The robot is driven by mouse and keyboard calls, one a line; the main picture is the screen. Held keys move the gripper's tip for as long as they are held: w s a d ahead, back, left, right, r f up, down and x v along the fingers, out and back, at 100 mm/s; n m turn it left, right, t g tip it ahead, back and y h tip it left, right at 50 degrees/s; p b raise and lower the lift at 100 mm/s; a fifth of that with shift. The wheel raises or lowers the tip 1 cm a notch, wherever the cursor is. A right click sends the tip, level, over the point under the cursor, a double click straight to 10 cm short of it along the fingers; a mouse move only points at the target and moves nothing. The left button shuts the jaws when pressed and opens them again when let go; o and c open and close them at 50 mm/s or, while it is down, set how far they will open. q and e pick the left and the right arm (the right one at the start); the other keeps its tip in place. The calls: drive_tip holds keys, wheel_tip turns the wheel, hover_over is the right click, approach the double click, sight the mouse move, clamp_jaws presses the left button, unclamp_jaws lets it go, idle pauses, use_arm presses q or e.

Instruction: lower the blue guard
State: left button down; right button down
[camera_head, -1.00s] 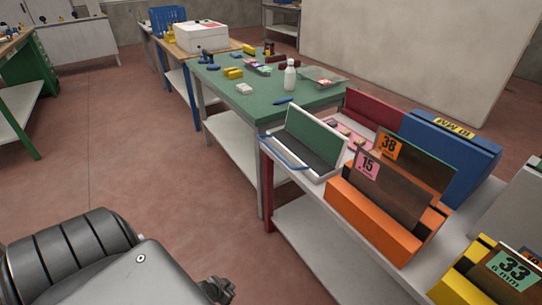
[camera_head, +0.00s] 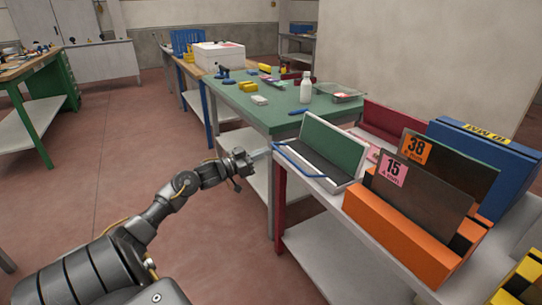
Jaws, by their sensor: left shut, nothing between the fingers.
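A thin blue bar (camera_head: 297,168), the only part that looks like a blue guard, runs along the unit's front left edge. My left gripper (camera_head: 248,162) is shut and empty, a little left of the bar in the picture. It appears apart from the bar, though the exact gap is hard to judge. My right gripper is out of view.
An orange rack (camera_head: 390,235) holds dark panes labelled 15 and 38. A blue box (camera_head: 470,155) and a dark red box (camera_head: 388,122) stand behind. The green table (camera_head: 285,112) holds a white bottle (camera_head: 306,88) and small tools. The floor left of the bench is clear.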

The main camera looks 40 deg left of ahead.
use_arm(q)
hover_over(283, 154)
drive_tip(key=s+d, duration=0.1)
drive_tip(key=d, duration=0.1)
drive_tip(key=f, duration=0.1)
drive_tip(key=s+f, duration=0.1)
drive_tip(key=shift+a+f+b, duration=0.15)
drive_tip(key=shift+f+b, duration=0.2)
drive_tip(key=shift+b, duration=0.05)
drive_tip(key=shift+f, duration=0.1)
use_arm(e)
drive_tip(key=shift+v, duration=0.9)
